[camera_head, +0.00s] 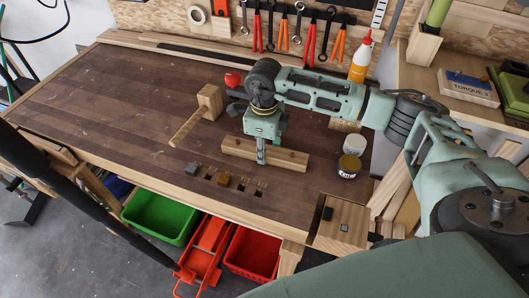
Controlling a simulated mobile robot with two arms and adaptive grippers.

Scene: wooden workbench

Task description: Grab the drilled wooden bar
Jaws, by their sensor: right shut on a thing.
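The wooden bar (290,160) is a pale, long block lying on the dark wooden workbench (110,95), right of the middle. I cannot make out its drilled holes at this size. My right gripper (262,158) points down over the bar's middle and is shut on it. The gripper hides part of the bar. The bar appears to rest on the bench top or very close to it. My left gripper is not in view.
A wooden mallet (209,101) lies left of the bar. Two small jars (348,166) stand to its right, and a glue bottle (361,58) stands behind. Tools hang on the back wall. The bench's left side is clear.

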